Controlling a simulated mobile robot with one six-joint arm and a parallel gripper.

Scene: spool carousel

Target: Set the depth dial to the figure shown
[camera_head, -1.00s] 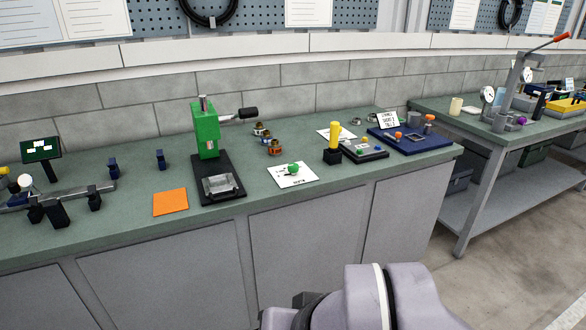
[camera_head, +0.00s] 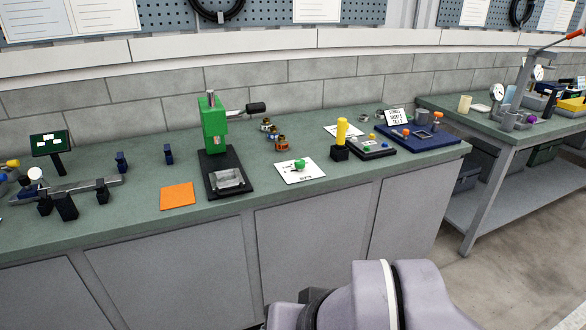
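A white card with a green knob, which looks like the depth dial (camera_head: 291,177), lies on the green bench top right of the green press. The green knob (camera_head: 299,165) stands on the card; its markings are too small to read. My arm shows at the bottom of the view, but my gripper is out of frame.
A green press (camera_head: 212,128) on a black base stands left of the dial card, its lever pointing right. An orange square (camera_head: 177,196) lies left of it. A yellow-handled tool (camera_head: 341,135) and a blue tray (camera_head: 436,139) stand to the right. Bare floor lies at lower right.

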